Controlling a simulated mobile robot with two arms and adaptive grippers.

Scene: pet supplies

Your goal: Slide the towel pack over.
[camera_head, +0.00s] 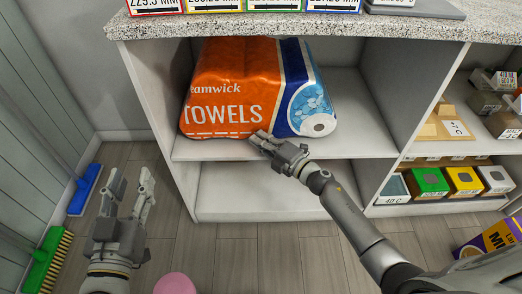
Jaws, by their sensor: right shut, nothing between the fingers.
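The towel pack (228,92) is an orange and blue plastic-wrapped bundle with the word "TOWELS" on its front. It lies on the upper shelf (350,140) of the white unit, towards the left side of that compartment. My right gripper (258,138) is shut and empty. Its fingertips are at the pack's lower front edge, near the shelf's front; I cannot tell whether they touch it. My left gripper (131,182) is open and empty, above the floor to the left of the unit, apart from the pack.
The lower compartment (255,190) is empty. The upper shelf has free room right of the pack. Small boxes (428,182) fill the right-hand shelves.

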